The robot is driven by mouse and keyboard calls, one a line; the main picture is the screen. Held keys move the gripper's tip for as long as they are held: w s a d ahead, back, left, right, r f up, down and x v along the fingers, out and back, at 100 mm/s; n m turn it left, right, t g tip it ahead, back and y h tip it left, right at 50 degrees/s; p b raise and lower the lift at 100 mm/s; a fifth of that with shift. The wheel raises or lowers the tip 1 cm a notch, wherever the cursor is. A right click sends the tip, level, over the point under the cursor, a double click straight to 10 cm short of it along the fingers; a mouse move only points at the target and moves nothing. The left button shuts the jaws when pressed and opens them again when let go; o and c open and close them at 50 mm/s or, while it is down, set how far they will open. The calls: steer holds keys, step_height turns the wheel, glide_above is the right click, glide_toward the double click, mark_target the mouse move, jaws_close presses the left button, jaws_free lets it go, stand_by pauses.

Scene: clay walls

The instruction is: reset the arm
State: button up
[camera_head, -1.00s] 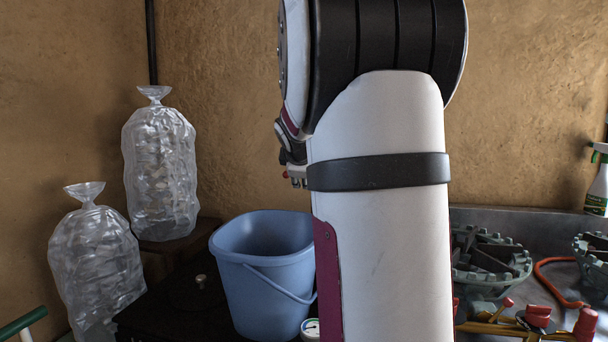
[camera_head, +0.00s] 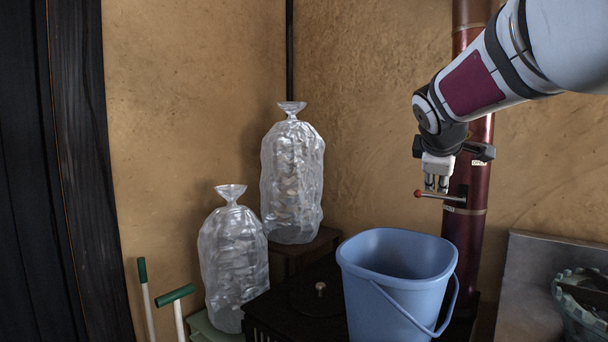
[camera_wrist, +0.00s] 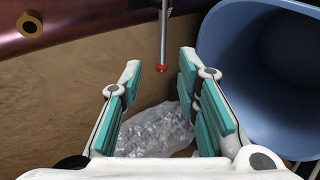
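My arm reaches in from the upper right in the head view. My gripper (camera_head: 437,186) hangs pointing down, above and behind the blue bucket's rim as seen there, close to the dark red pipe. In the wrist view my gripper (camera_wrist: 160,88) has its teal-padded fingers spread apart with nothing held. A thin metal lever (camera_head: 450,197) with a red ball end sticks out from the pipe by the fingertips. In the wrist view the lever (camera_wrist: 163,35) points down toward the gap between the fingers; I cannot tell whether it touches them.
A blue bucket (camera_head: 400,295) stands below my gripper on a dark surface. Two clear filled bags (camera_head: 292,180) (camera_head: 232,255) stand to its left. The dark red pipe (camera_head: 470,235) rises beside the clay wall. Green-topped handles (camera_head: 175,294) stand at lower left.

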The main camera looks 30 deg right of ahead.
stand_by(0.4)
steer(key=s+a+f+m+g+y, duration=0.1)
steer(key=s+a+f+m+y, duration=0.25)
steer(key=a, duration=0.65)
steer(key=s+a+f+g+y, duration=0.15)
steer(key=s+a+f, duration=0.25)
steer(key=a+f, duration=0.5)
steer(key=s+a+f+m+g+y, duration=0.1)
steer(key=s+a+f+g+y, duration=0.1)
steer(key=s+a+f, duration=0.5)
steer(key=s+a+f+m+g+y, duration=0.1)
steer(key=s+a+f+g+y, duration=0.15)
steer(key=s+a, duration=0.85)
step_height(320, 180, up, 26)
steer(key=t+p, duration=0.4)
steer(key=p, duration=2)
steer(key=shift+f+t, duration=0.2)
steer(key=shift+t, duration=0.1)
steer(key=shift+d, duration=0.1)
